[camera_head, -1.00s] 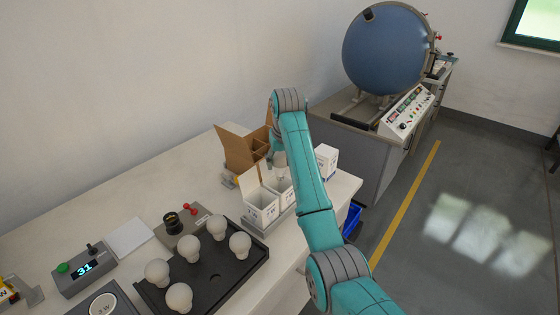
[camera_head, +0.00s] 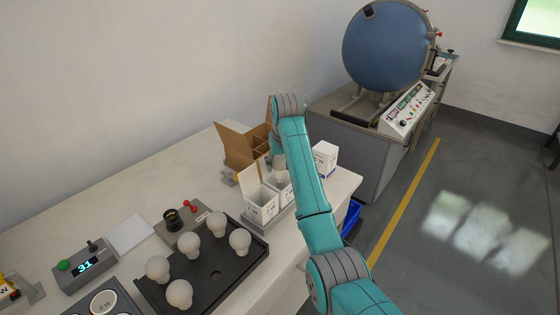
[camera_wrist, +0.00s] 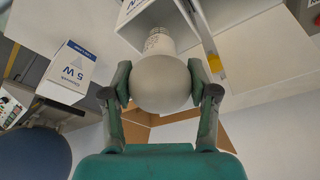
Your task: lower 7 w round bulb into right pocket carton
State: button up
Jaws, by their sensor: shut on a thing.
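My gripper (camera_wrist: 160,84) is shut on a round white bulb (camera_wrist: 161,80), with one finger on each side of its globe. The bulb's threaded base points into the mouth of an open white carton (camera_wrist: 133,20). In the head view the bulb (camera_head: 280,166) is just above the right-hand one of two open white cartons (camera_head: 285,196), partly hidden by my arm. The left-hand carton (camera_head: 262,208) stands beside it with its flap up. How deep the base is inside cannot be told. The bulb's wattage marking is not readable.
A closed white 5 W carton (camera_wrist: 70,72) stands beside the cartons; it also shows in the head view (camera_head: 325,159). A brown divided box (camera_head: 236,148) is behind. A black tray (camera_head: 222,290) with several bulbs lies in front. A blue sphere (camera_head: 387,46) is beyond.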

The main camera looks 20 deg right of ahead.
aim_at(280, 172)
jog(key=shift+f, duration=1.85)
jog(key=o, duration=1.2)
jog(key=shift+c, duration=0.2)
jog(key=shift+r, duration=0.15)
jog(key=v, duration=0.7)
jog(key=shift+r, duration=0.15)
